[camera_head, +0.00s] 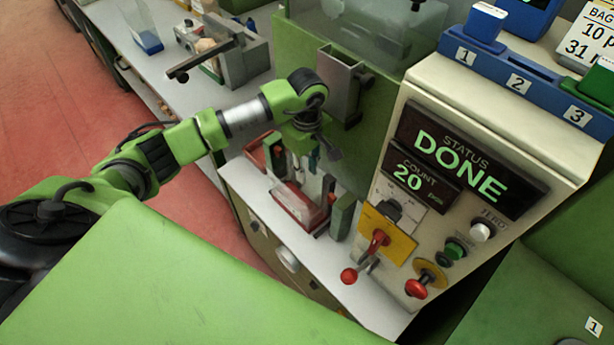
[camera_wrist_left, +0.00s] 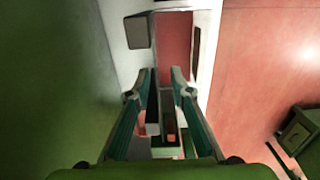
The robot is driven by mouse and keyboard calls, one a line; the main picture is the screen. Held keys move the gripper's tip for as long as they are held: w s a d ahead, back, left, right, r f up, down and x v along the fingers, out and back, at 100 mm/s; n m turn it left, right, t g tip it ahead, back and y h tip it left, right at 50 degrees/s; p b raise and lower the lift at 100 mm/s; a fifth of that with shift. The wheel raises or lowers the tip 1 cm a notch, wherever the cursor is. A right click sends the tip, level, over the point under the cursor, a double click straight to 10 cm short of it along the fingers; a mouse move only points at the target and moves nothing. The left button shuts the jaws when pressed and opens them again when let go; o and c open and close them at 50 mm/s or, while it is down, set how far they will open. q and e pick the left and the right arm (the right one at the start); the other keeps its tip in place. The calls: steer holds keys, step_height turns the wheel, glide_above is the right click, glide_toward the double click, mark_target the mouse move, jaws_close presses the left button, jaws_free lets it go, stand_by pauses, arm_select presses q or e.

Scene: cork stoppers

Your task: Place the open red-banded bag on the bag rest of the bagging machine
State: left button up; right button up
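A clear bag or tray-like thing with a red band (camera_head: 300,204) is on the white counter under the machine's chute, between green uprights. I cannot tell whether it is the bag on its rest or part of the rest. The bagging machine's panel (camera_head: 455,160) reads DONE, count 20. My left gripper (camera_head: 312,160) is above and behind the red-banded thing, pointing down. In the left wrist view, its fingers (camera_wrist_left: 163,78) stand apart with a gap. Red and pale parts (camera_wrist_left: 165,135) show below, between the fingers; nothing is clearly gripped. My right gripper is not in view.
A metal chute (camera_head: 341,82) hangs just above my gripper. A red-knobbed lever (camera_head: 349,276) juts out in front of the panel. A grey clamp-like fixture (camera_head: 240,58) and a blue-based container (camera_head: 146,36) stand on the back-left counter. The red floor at left is clear.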

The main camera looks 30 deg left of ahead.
arm_select(q)
step_height(320, 180, up, 9)
steer(key=shift+f+b, duration=0.1)
steer(key=shift+b, duration=0.65)
steer(key=shift+s+f, duration=0.1)
